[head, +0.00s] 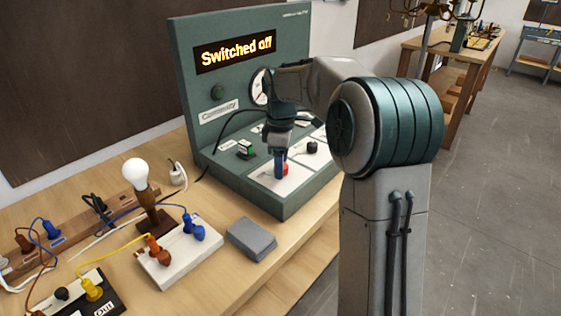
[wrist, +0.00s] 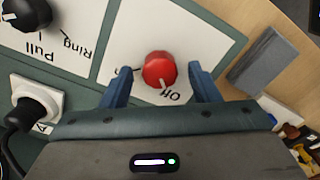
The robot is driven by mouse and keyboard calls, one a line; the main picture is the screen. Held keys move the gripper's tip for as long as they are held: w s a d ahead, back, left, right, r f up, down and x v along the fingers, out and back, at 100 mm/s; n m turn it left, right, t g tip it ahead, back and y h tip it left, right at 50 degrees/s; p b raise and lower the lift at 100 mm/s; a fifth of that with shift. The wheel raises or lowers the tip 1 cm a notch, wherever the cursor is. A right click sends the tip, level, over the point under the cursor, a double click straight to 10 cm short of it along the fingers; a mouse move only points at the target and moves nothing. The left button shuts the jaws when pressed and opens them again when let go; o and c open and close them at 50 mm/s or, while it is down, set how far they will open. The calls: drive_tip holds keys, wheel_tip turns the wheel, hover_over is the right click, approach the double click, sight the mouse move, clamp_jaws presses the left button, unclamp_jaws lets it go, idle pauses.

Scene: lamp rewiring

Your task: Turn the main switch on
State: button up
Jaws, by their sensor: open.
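The main switch is a red round knob (wrist: 159,69) on a white plate with an "Off" label, on the sloped front of the green console (head: 208,157). In the wrist view a pale pointer mark on the knob is toward "Off". My gripper (wrist: 159,84) is open, with its blue fingers on either side of the red knob and gaps visible between. In the head view my gripper (head: 280,165) is down at the red knob and partly hides it. The console display (head: 236,51) reads "Switched off".
A grey block (head: 251,239), a bulb on a stand (head: 137,175) and plugged cables lie left on the wooden table.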

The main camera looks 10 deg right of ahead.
drive_tip(key=c, duration=1)
drive_tip(key=shift+o, duration=0.2)
drive_tip(key=shift+m, duration=0.3)
drive_tip(key=m+p, duration=0.2)
drive_tip(key=m, duration=0.1)
drive_tip(key=m+p, duration=0.1)
drive_tip(key=m, duration=0.4)
drive_tip(key=m+p, duration=0.1)
drive_tip(key=m, duration=0.3)
drive_tip(key=shift+m, duration=0.3)
drive_tip(key=shift+m+p, duration=0.6)
drive_tip(key=shift+m, duration=1.7)
drive_tip(key=shift+f, duration=0.1)
